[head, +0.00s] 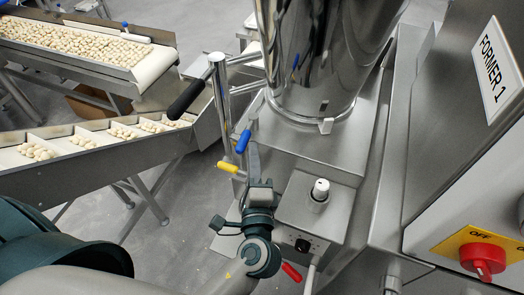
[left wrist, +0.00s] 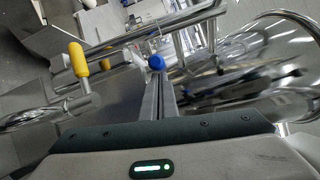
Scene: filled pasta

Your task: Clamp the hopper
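The hopper (head: 315,55) is a shiny metal vessel standing on a steel machine; its curved wall shows at the right in the left wrist view (left wrist: 265,60). A blue-ended handle (head: 243,142) sits beside it, also in the left wrist view (left wrist: 156,62). A yellow-ended handle (head: 228,167) lies just left of it and shows in the left wrist view (left wrist: 78,58). My left gripper (head: 252,150) has its fingers close together, their tips at the blue handle. I cannot tell whether they are closed on it. My right gripper is not in view.
A black-gripped metal bar (head: 186,98) rises left of the hopper. A red-tipped lever (head: 292,272) and a control box (head: 312,205) are near my wrist. Conveyors with pasta (head: 75,42) run at left. A red OFF switch (head: 482,254) is at right.

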